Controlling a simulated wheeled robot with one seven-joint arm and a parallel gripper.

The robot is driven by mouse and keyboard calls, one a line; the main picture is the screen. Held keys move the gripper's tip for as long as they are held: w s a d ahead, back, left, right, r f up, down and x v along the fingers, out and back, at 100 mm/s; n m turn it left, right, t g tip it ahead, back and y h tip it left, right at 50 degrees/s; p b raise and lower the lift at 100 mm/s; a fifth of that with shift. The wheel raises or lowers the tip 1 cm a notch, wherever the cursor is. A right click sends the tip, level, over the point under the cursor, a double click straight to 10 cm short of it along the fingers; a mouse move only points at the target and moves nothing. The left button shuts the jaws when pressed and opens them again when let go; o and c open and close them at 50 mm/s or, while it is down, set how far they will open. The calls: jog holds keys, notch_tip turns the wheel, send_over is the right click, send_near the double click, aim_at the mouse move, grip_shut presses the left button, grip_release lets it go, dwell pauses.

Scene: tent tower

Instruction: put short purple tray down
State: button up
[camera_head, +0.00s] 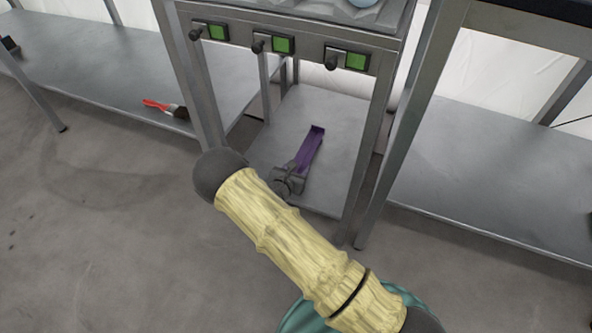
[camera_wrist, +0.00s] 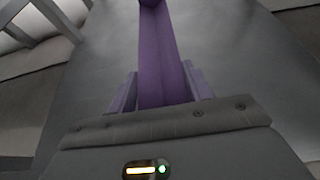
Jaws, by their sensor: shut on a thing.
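The short purple tray (camera_head: 309,149) is a narrow purple piece over the lower metal shelf (camera_head: 338,141) of the middle stand in the head view. In the wrist view the purple tray (camera_wrist: 158,55) runs straight away from my gripper, with a raised far end at the top. My gripper (camera_head: 291,170) is shut on the near end of the tray; in the wrist view its fingers (camera_wrist: 160,92) lie on both sides of it. The tray is at or just above the shelf; I cannot tell if it touches. The near end of the tray is hidden by my gripper.
The stand's legs (camera_head: 367,140) rise on both sides of the shelf, and a panel with knobs and green displays (camera_head: 283,44) is above it. A red-handled tool (camera_head: 165,107) lies on the left shelf. Another shelf (camera_head: 480,170) at right looks clear. The lower shelf around the tray is bare.

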jog(key=o, duration=1.1)
jog(key=shift+f, duration=0.1)
jog(key=shift+s+r, duration=0.15)
jog(key=shift+r, duration=0.1)
jog(key=p+v, duration=0.6)
jog(key=v, duration=0.5)
jog(key=shift+s+a+r, duration=0.1)
jog(key=shift+s+a, duration=0.05)
jog(key=shift+s, duration=0.1)
